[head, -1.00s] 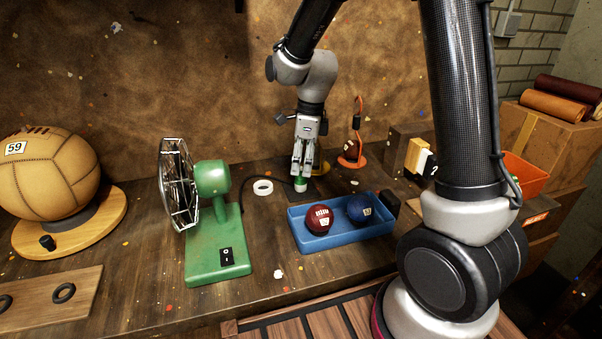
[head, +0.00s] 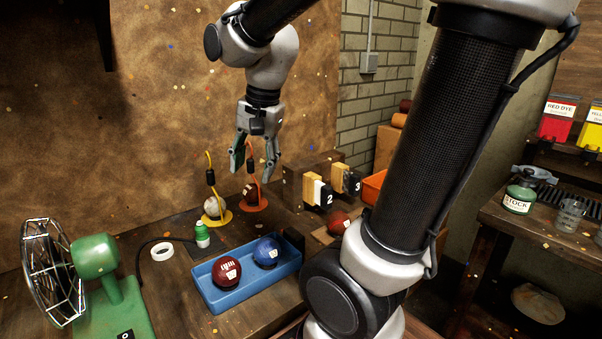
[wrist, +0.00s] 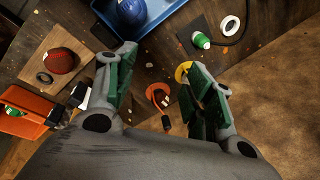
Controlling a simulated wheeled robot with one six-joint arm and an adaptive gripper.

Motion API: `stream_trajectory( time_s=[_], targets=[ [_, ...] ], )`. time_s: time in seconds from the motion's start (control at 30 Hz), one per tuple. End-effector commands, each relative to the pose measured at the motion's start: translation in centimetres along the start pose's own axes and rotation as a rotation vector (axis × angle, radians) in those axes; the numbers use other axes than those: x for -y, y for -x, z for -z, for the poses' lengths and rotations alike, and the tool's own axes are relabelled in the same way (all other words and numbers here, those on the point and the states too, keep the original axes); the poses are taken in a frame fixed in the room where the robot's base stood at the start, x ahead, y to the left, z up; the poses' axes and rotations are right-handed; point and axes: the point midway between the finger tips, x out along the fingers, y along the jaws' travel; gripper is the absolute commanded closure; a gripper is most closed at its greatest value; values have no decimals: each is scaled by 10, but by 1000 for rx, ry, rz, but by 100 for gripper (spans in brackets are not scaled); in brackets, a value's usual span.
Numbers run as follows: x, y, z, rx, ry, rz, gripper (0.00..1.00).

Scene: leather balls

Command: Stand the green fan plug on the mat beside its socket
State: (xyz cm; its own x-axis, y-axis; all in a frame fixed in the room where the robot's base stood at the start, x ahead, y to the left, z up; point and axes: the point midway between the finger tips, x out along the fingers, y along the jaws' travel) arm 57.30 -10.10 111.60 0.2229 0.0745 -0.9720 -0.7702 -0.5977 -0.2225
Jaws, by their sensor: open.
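The green fan plug (head: 202,235), green above and white below, appears to stand upright on a small dark mat (head: 207,251) behind the blue tray. The plug (wrist: 201,40) and mat (wrist: 185,43) also show in the wrist view. A black cord runs from the plug toward the green fan (head: 95,262). My gripper (head: 251,176) is open and empty, raised above the bench to the right of the plug and apart from it. Its two green-padded fingers (wrist: 158,88) are spread in the wrist view. I cannot make out the socket for certain.
The blue tray (head: 217,305) holds a red ball (head: 227,271) and a blue ball (head: 268,251). A white ring (head: 162,250) lies left of the mat. Yellow (head: 222,219) and orange (head: 261,205) stands with upright cords are behind. A wooden block with numbered tags (head: 306,178) stands right.

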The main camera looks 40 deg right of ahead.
Motion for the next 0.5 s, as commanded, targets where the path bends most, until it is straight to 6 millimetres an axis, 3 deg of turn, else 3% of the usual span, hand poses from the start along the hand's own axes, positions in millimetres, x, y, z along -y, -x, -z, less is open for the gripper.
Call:
stream_trajectory(
  time_s=[0.1, 0.2, 0.33, 0.5],
  targets=[
    [-52, 23, -10, -70, 371, 29, 47],
    [-84, 30, -19, -120, 631, 25, 47],
    [-108, 33, -27, -160, 844, 11, 47],
    [-116, 34, -30, -174, 930, 1, 47]
  ],
)
